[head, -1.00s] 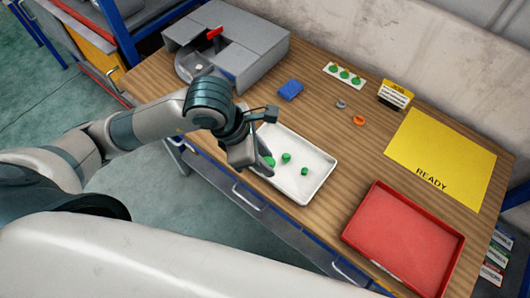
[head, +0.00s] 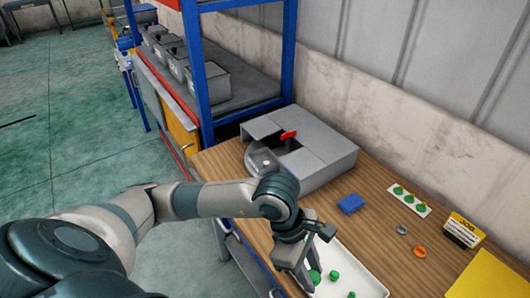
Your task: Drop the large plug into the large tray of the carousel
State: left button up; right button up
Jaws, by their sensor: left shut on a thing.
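My left gripper (head: 306,279) is over the left end of the white tray (head: 372,277), shut on a green plug (head: 315,277). The plug is partly hidden by the fingers and looks larger than the others; I cannot tell whether it is clear of the tray floor. The carousel (head: 318,152) is a grey box at the back left of the table. My right gripper is not in view.
Other green plugs (head: 334,275) lie in the white tray. A blue block (head: 350,204), a card with green pieces (head: 409,201), a grey ring (head: 402,229), an orange ring (head: 420,252) and a yellow sign (head: 463,231) stand to the right. A blue-framed shelf (head: 203,110) rises behind the carousel.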

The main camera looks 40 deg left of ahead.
pick_arm(q)
jog(key=m, duration=0.1)
jog(key=w+a+f+m+g+b, duration=0.1)
jog(key=m, duration=0.1)
jog(key=shift+f, duration=0.1)
jog(key=m, duration=0.1)
jog(key=w+a+m+g+b, duration=0.1)
jog(key=m, duration=0.1)
jog(key=shift+a+f+y, duration=0.1)
jog(key=shift+f+y, duration=0.1)
jog(key=shift+y, duration=0.1)
jog(key=w+a+r+m+g+y+b, duration=0.3)
jog(key=a+m, duration=0.3)
jog(key=m, duration=0.7)
jog(key=shift+w+r+m+y+b, duration=0.3)
jog(key=shift+w+y+b, duration=0.25)
jog(key=shift+b, duration=0.1)
jog(key=shift+w, duration=0.1)
